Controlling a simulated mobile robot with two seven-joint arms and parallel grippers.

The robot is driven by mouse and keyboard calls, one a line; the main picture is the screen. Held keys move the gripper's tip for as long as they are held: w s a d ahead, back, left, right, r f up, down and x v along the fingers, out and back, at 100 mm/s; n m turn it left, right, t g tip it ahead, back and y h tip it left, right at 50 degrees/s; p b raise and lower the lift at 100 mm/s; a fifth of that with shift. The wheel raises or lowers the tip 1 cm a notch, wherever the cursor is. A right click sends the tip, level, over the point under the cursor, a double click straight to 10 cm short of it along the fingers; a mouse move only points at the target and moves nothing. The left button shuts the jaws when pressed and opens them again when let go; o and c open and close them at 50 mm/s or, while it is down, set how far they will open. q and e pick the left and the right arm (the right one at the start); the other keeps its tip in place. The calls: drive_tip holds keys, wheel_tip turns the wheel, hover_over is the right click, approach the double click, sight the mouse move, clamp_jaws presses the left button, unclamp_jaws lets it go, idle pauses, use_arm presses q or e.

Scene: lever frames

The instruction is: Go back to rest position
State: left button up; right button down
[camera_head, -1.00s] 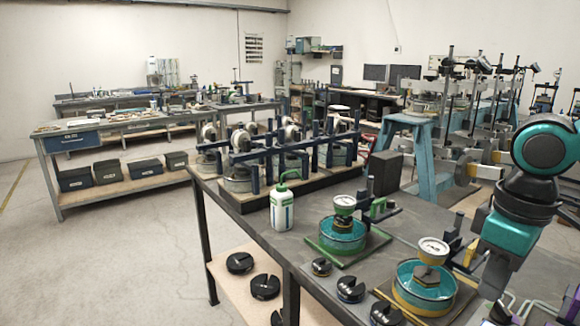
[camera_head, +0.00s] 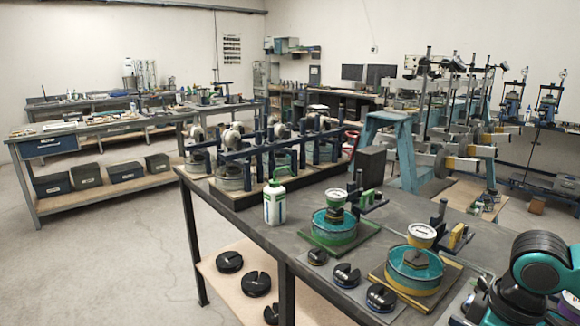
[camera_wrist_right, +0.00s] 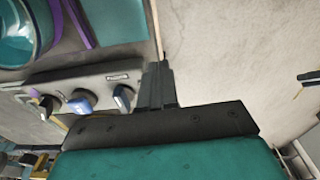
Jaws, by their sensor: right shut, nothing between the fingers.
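My right arm (camera_head: 535,270) shows at the lower right corner of the head view, a teal and black link beside the right end of the workbench (camera_head: 285,240). Its gripper cannot be made out there. In the right wrist view my right gripper (camera_wrist_right: 162,68) is shut and empty, its dark fingers together. It is above the edge of a grey panel with several knobs (camera_wrist_right: 82,102), with pale floor to the right. How far it is from the panel is hard to tell. My left gripper is not in view.
On the bench, two teal round cells with dial gauges (camera_head: 333,226) (camera_head: 415,268), black slotted weights (camera_head: 347,275), a white-green bottle (camera_head: 275,203) and a row of lever frames (camera_head: 270,160) stand close together. Open floor (camera_head: 110,260) lies to the left.

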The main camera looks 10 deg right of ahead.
drive_tip(key=s+a+f+t, duration=0.1)
drive_tip(key=s+a+f, duration=0.45)
drive_tip(key=f, duration=0.45)
drive_tip(key=s+a+f+m+t, duration=0.15)
drive_tip(key=a+m, duration=0.25)
drive_tip(key=a, duration=0.6)
drive_tip(key=w+a+f+t+y, duration=0.1)
drive_tip(key=w+a+f+t, duration=0.2)
drive_tip(key=w+f+t, duration=0.3)
drive_tip(key=shift+w+a+f+n+t+y, duration=0.15)
drive_tip(key=shift+w+f+n+t+y, duration=0.35)
drive_tip(key=shift+f, duration=0.9)
drive_tip(key=shift+s, duration=0.2)
